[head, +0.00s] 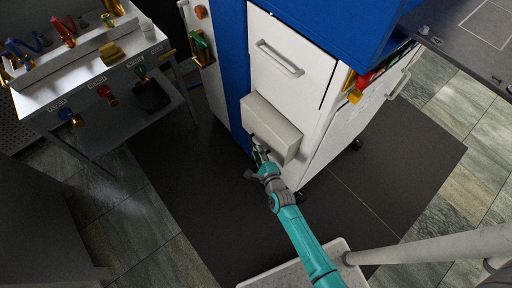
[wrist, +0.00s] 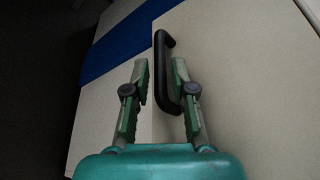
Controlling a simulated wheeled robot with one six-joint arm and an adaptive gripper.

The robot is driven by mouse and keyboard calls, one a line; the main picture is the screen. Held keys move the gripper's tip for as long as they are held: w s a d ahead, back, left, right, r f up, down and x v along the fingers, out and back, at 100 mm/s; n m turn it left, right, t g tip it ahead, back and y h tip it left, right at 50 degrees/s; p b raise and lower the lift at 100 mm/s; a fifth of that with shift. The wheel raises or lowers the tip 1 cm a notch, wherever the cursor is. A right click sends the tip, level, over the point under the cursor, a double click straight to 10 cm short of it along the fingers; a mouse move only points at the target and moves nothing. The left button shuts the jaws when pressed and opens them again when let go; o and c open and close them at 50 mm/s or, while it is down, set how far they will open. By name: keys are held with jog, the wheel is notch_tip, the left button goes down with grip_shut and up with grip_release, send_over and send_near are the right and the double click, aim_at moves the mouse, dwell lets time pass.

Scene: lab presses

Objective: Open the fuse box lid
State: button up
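The fuse box (head: 272,125), a pale box, juts from the lower front of a white and blue cabinet in the head view. My gripper (head: 259,154) is at its lower left side and hides part of it. In the wrist view a black bar handle (wrist: 162,60) stands on a pale surface (wrist: 240,85), probably the lid. My gripper (wrist: 160,70) is open there, with its fingers on either side of the handle. The handle lies closer to the right finger; I cannot tell whether they touch. The lid looks shut.
A white drawer front with a handle (head: 280,58) is above the box. Coloured handles (head: 364,84) stick out at the cabinet's right side. A work table (head: 95,65) with tools and knobs stands at left. Dark floor matting (head: 205,190) is clear in front.

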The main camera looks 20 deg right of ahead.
jog(key=shift+x, duration=1.5)
grip_shut()
